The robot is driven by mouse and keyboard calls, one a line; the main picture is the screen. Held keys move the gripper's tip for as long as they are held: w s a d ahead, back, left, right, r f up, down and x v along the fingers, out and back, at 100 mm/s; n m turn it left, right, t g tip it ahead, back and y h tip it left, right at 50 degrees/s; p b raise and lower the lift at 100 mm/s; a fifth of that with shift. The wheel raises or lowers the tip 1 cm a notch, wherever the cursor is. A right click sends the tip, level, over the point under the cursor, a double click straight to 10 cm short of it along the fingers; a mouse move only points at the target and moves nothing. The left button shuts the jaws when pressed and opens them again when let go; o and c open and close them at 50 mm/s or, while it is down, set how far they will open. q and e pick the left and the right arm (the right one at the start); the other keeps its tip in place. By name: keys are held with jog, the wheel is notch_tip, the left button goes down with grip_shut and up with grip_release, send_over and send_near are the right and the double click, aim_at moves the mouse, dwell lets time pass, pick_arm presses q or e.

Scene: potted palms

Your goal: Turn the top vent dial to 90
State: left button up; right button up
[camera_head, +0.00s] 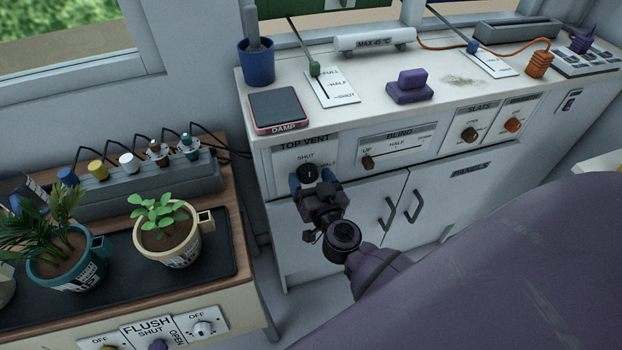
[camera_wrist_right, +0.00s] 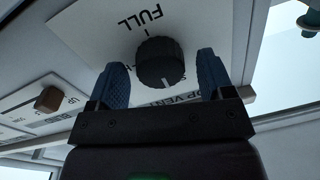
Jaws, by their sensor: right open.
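The top vent dial (camera_head: 307,174) is a round black knob on a white plate (camera_head: 294,158) labelled TOP VENT, on the cabinet front. SHUT and HALF show in the head view. The dial fills the middle of the right wrist view (camera_wrist_right: 160,62), which shows the plate upside down with FULL beyond the knob. A white mark on the knob points toward the TOP VENT lettering. My right gripper (camera_head: 311,186) is open, its blue fingers on either side of the knob; I cannot tell whether they touch it. My left gripper is out of view.
Cabinet door handles (camera_head: 413,206) stick out below. Potted plants (camera_head: 165,232) stand on the left bench. A DAMP pad (camera_head: 279,108) lies on the countertop above.

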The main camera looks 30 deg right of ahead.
jog(key=shift+c, duration=0.4)
jog(key=c, duration=0.8)
jog(key=shift+c, duration=0.2)
jog(key=shift+m, duration=0.4)
jog(key=m+p, duration=0.1)
jog(key=m, duration=0.2)
jog(key=shift+m, duration=0.3)
jog(key=m, duration=0.4)
jog(key=shift+f+m+t, duration=0.1)
jog(key=shift+m+t, duration=0.2)
jog(key=m, duration=0.4)
jog(key=shift+m+h, duration=0.4)
jog(key=m, duration=0.4)
jog(key=shift+m+h, duration=0.3)
jog(key=shift+m, duration=0.2)
